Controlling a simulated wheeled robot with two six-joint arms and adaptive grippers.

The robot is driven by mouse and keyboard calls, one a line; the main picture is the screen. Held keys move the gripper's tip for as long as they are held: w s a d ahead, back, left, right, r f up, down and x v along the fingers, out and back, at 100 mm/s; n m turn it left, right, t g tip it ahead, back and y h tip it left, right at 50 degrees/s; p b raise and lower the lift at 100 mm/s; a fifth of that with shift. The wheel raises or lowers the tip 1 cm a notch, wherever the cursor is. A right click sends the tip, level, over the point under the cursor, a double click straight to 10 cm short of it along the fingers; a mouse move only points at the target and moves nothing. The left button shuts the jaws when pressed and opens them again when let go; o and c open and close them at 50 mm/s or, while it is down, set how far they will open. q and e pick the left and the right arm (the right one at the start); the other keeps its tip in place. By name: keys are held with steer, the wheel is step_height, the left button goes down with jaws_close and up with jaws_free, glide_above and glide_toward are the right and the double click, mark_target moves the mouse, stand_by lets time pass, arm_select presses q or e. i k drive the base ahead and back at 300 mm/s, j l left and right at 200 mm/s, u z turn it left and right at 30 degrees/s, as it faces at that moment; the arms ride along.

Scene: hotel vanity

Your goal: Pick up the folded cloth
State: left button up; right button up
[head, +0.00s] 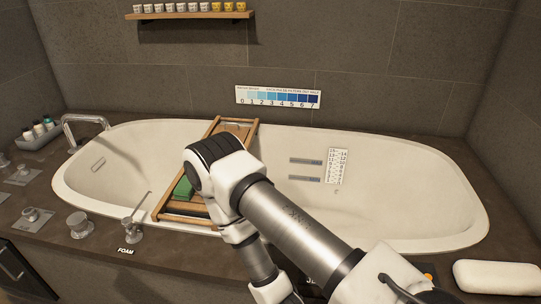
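A small green item (183,187) lies on the wooden bath tray (162,207) across the tub. It may be the folded cloth, but it is partly hidden behind my arm and I cannot tell for sure. One of my arms comes in from the lower right, bends above the tray and runs back down toward the bottom edge. Its gripper is not visible. My other gripper is also out of view.
The white bathtub (455,226) fills the middle. A faucet (80,126), knobs (80,225) and a bottle tray (38,133) stand on the left rim. A white cushion-like object (497,276) lies at lower right. A shelf (190,15) with small jars is on the wall.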

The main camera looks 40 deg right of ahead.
mark_target(184, 191)
steer(key=z, duration=0.8)
steer(key=i+j+u, duration=0.1)
steer(key=i+j, duration=0.15)
steer(key=j, duration=0.2)
steer(key=i+j+u, duration=0.1)
steer(key=i+j, duration=0.2)
steer(key=j, duration=0.15)
